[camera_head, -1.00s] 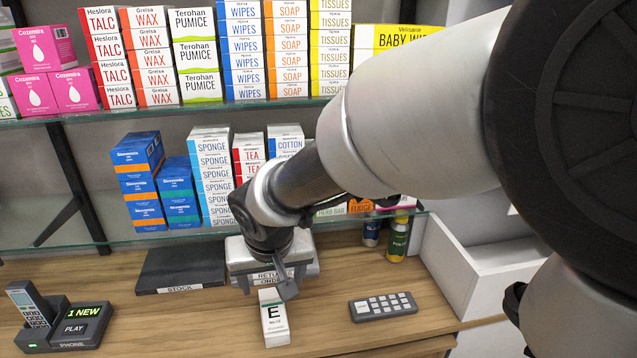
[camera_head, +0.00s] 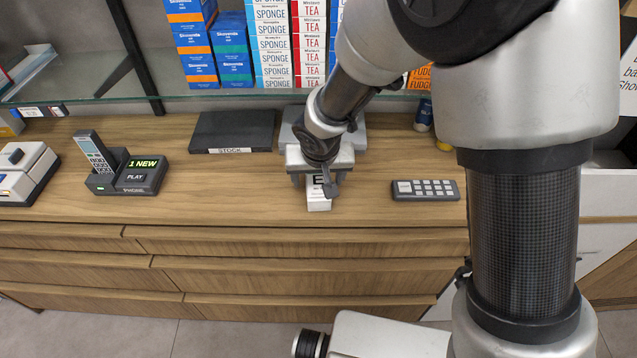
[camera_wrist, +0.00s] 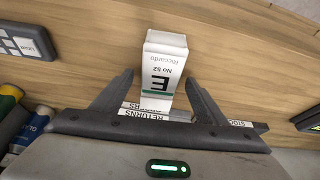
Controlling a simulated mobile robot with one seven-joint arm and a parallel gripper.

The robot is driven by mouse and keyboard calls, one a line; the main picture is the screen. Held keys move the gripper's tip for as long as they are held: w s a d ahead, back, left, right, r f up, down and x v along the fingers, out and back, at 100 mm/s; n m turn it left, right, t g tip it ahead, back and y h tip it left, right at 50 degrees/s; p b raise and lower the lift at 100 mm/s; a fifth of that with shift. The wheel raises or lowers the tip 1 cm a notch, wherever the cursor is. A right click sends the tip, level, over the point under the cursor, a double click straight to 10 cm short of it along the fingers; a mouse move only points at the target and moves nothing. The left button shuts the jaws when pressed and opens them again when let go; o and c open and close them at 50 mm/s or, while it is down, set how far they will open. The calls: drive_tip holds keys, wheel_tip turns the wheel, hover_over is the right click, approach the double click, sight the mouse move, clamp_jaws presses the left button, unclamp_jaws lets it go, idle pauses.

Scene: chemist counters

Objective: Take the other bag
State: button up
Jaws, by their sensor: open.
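A white bag (camera_head: 318,205) with a large E and a green stripe stands on the wooden counter, near its front edge. The wrist view shows the same bag (camera_wrist: 165,55), marked "Riccardo" and "No 52". My gripper (camera_head: 318,182) hangs over it in the head view and hides most of it. In the wrist view my gripper (camera_wrist: 160,78) is open, with one finger on each side of the bag's lower part. Whether the fingers touch it, I cannot tell. No second bag is in view.
A grey tray (camera_head: 290,135) lies behind my gripper, with a black stock tray (camera_head: 232,131) to its left. A phone (camera_head: 125,172) stands to the left and a keypad (camera_head: 425,190) to the right. Shelves of boxes (camera_head: 270,45) hang above the back. Drawers (camera_head: 290,277) lie below.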

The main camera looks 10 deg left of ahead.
drive_tip(key=shift+w+a+f, duration=0.1)
drive_tip(key=shift+w+f, duration=0.25)
drive_tip(key=shift+f, duration=0.3)
drive_tip(key=c, duration=1.2)
